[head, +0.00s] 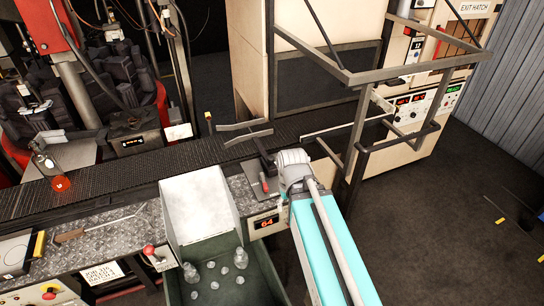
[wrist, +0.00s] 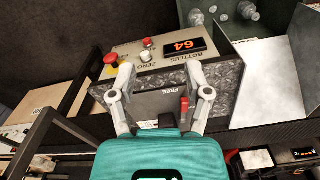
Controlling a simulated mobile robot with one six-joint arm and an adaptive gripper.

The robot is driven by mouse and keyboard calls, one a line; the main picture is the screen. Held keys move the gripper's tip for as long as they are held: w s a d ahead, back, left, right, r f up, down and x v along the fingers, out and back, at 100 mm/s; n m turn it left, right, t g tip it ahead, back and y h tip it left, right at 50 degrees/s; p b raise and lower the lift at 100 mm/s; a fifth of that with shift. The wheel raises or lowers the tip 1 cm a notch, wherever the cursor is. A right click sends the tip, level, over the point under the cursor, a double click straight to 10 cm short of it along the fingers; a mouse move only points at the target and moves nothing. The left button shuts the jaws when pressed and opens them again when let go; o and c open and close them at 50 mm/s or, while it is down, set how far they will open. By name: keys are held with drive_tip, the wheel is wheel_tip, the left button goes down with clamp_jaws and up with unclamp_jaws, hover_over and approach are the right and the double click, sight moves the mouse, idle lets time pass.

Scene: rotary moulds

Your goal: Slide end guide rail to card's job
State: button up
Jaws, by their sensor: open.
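The end guide rail (head: 245,137) shows as grey metal bars over the dark conveyor, near its right part. A dark slide plate with a red lever (head: 264,184) sits below it at the conveyor's front edge. In the wrist view the plate (wrist: 160,103) bears the word FREE, and the red lever (wrist: 184,106) stands at its right. My gripper (head: 288,162) is beside the plate in the head view. In the wrist view my gripper (wrist: 161,74) is open, its fingers either side of the plate, with nothing held. Contact cannot be told. A white job card (head: 102,272) hangs at lower left, its small print hard to read.
A bottle counter (head: 266,223) reads 64, with red and white buttons beside it in the wrist view. A white chute (head: 197,209) leads to a green bin (head: 250,275) with clear bottles. A metal frame (head: 350,75) stands over the conveyor (head: 110,178) at right.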

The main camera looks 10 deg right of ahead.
sight(270, 157)
drive_tip(key=shift+o, duration=0.2)
drive_tip(key=w+r+m+p, duration=0.2)
drive_tip(key=w+r+p, duration=0.1)
drive_tip(key=w, duration=0.6)
drive_tip(key=w+r+m+p, duration=0.2)
drive_tip(key=w+r+p, duration=0.2)
drive_tip(key=w, duration=0.5)
drive_tip(key=w+r+m+p, duration=0.2)
drive_tip(key=w+r+p, duration=0.1)
drive_tip(key=w, duration=0.6)
drive_tip(key=shift+w+a+r+m+p, duration=0.15)
drive_tip(key=shift+a+r+m+p, duration=0.15)
drive_tip(key=shift+a+r+m, duration=0.1)
drive_tip(key=shift+f, duration=0.1)
drive_tip(key=shift+f, duration=0.15)
wheel_tip(270, 157, down, 14)
drive_tip(key=b, duration=1.4)
drive_tip(key=shift+r, duration=0.25)
clamp_jaws()
